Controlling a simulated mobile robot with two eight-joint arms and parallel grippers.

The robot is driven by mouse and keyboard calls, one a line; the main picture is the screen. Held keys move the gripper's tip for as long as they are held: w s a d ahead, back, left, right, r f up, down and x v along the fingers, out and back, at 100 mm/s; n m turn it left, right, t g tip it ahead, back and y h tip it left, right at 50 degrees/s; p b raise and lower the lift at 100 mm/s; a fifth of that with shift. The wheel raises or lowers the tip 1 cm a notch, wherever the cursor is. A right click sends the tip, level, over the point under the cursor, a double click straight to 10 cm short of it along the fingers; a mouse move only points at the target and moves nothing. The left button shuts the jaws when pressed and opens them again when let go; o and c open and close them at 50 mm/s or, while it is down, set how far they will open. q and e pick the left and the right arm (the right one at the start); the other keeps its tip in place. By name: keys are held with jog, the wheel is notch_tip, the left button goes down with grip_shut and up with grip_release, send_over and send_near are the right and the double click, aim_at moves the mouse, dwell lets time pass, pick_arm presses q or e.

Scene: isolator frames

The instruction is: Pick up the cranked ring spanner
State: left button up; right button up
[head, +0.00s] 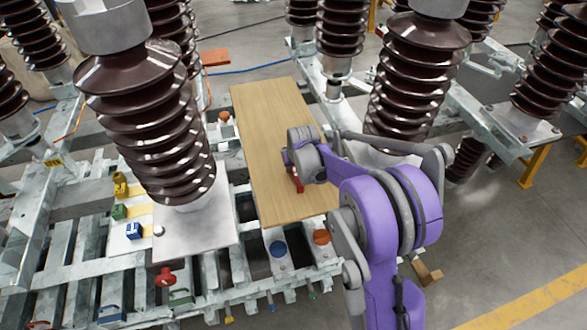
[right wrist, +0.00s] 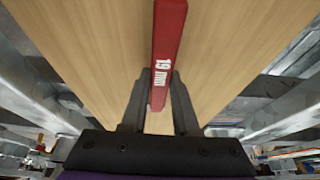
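The cranked ring spanner shows as a red bar marked "19 mm" (right wrist: 165,45) in the right wrist view. Its ring ends are out of that view. In the head view a small red piece (head: 298,183) of it shows under my right gripper (head: 300,170), at the right part of the wooden board. In the right wrist view my right gripper (right wrist: 161,90) has one finger on each side of the red bar, close against it, and looks shut on it. I cannot tell whether the spanner is clear of the board. My left gripper is not in view.
The wooden board (head: 262,115) lies on a galvanised metal frame (head: 70,245). Tall brown ribbed insulators (head: 150,120) stand left of the board, with another (head: 410,85) behind my right arm.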

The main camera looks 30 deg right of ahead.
grip_shut()
